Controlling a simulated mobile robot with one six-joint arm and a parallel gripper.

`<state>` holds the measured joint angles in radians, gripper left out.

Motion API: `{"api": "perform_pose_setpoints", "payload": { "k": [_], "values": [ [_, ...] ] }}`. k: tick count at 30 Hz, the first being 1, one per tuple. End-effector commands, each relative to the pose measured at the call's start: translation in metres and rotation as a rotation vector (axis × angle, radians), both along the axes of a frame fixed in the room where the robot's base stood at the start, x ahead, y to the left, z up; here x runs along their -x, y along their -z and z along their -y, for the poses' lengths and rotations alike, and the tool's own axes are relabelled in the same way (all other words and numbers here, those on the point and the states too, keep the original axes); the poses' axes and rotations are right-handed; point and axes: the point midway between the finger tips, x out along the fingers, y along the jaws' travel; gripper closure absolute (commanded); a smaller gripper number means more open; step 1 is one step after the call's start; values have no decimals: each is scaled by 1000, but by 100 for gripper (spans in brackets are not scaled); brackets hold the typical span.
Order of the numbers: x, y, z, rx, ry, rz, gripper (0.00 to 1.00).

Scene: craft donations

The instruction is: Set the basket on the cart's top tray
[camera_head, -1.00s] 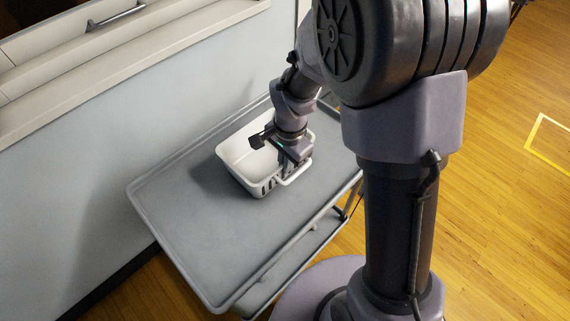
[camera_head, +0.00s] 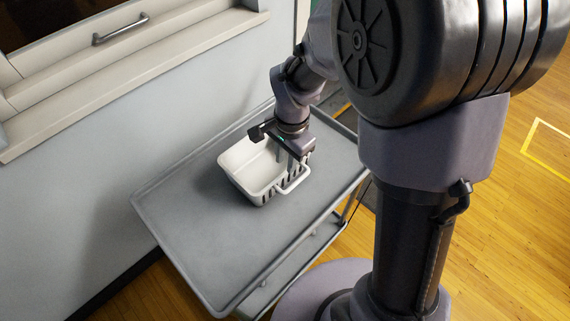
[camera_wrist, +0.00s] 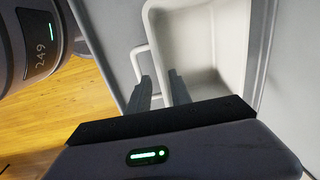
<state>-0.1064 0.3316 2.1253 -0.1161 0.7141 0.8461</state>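The white basket (camera_head: 236,163) stands upright on the grey top tray (camera_head: 210,245) of the cart, towards its far right part, clear of the rim. Its looped handle (camera_head: 294,183) faces the front right. My gripper (camera_head: 297,160) is just above the basket's handle side, pointing down. In the wrist view, the two dark fingers (camera_wrist: 157,80) are apart, with the near wall of the basket (camera_wrist: 200,60) beneath and between them, and the handle (camera_wrist: 139,62) lies to the left. The fingers do not appear to press on the basket.
A grey wall with a window ledge (camera_head: 110,95) runs along the back of the cart. The cart's lower shelf (camera_head: 290,265) shows under the front edge. The left and front of the top tray are empty. Wooden floor (camera_head: 510,240) is open at the right.

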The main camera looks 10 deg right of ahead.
Motion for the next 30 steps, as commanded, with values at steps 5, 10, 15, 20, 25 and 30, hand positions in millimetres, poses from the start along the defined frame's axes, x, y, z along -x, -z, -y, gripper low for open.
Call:
{"api": "perform_pose_setpoints", "payload": {
  "k": [5, 10, 15, 20, 25, 30],
  "values": [
    [2, -44, 2, 0, 0, 2, 75],
    [9, -71, 4, -6, -26, 29, 75],
    [65, -152, 12, -20, -229, 216, 75],
    [131, -195, 14, 13, -448, 405, 75],
    [161, -203, 12, 49, -561, 497, 75],
    [163, -203, 12, 50, -571, 501, 75]
  ]
}}
